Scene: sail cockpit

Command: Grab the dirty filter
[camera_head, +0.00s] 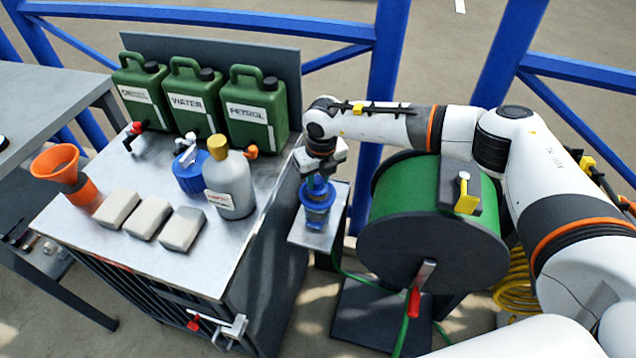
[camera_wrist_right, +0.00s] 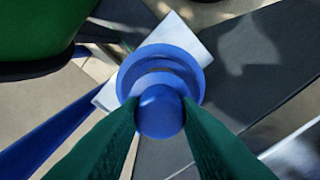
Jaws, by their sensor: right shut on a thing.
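A blue filter (camera_head: 317,212), round with a wide rim and a knob on top, stands at the small metal side shelf (camera_head: 335,215) right of the bench. I cannot tell from its surface whether it is dirty. My right gripper (camera_head: 318,183) reaches down over it from above. In the right wrist view, the green fingers of my right gripper (camera_wrist_right: 160,112) are shut on either side of the filter's blue knob (camera_wrist_right: 160,110); the round rim (camera_wrist_right: 190,62) shows beyond it. I cannot tell whether its base touches the shelf. My left gripper is not in view.
A green hose reel (camera_head: 435,240) stands close right of the shelf. The metal bench (camera_head: 130,240) holds green canisters (camera_head: 255,115), a grey bottle (camera_head: 230,185), a blue container (camera_head: 188,178), an orange funnel (camera_head: 55,163) and beige blocks (camera_head: 148,218). Blue railing (camera_head: 385,60) runs behind.

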